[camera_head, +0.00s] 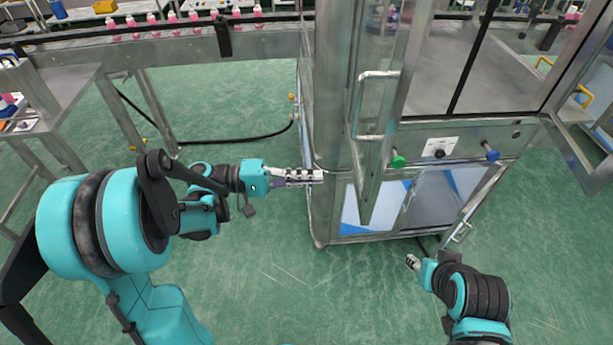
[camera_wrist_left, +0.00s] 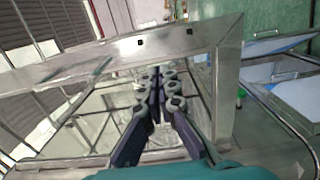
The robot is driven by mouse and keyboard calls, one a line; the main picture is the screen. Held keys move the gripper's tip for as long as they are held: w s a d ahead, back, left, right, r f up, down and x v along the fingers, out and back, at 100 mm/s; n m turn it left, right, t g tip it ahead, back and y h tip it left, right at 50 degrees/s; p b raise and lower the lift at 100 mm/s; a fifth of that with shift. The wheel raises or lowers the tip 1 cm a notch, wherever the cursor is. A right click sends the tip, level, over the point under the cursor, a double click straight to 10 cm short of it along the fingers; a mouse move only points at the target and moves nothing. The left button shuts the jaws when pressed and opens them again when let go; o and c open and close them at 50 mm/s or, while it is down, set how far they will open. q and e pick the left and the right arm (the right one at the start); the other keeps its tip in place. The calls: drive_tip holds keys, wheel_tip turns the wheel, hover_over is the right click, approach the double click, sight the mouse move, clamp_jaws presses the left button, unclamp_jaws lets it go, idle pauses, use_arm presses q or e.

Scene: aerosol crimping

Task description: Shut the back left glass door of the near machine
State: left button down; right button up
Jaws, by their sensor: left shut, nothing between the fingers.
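The near machine (camera_head: 440,135) is a steel cabinet with glass panels. A framed glass door with a bar handle (camera_head: 378,105) stands swung out at its left front. The back left door cannot be told apart clearly in the head view. In the left wrist view a metal-framed glass panel (camera_wrist_left: 226,90) fills the space ahead of the fingers; I cannot tell if they touch it. My left gripper (camera_head: 318,176) is shut and empty beside the machine's left post; its fingers also show in the left wrist view (camera_wrist_left: 158,82). My right gripper (camera_head: 411,262) is low in front of the machine, its fingers too small to read.
Another glass door (camera_head: 585,95) stands open at the right. A steel table (camera_head: 50,90) stands at the left. A black cable (camera_head: 235,138) lies on the green floor, which is clear around my left arm.

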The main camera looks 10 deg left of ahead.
sight(368, 176)
use_arm(q)
drive_tip(key=b+x, duration=0.1)
drive_tip(key=x, duration=0.8)
drive_tip(key=shift+d+b, duration=0.15)
drive_tip(key=shift+b, duration=0.25)
drive_tip(key=shift+w+d, duration=0.15)
drive_tip(key=shift+d, duration=0.15)
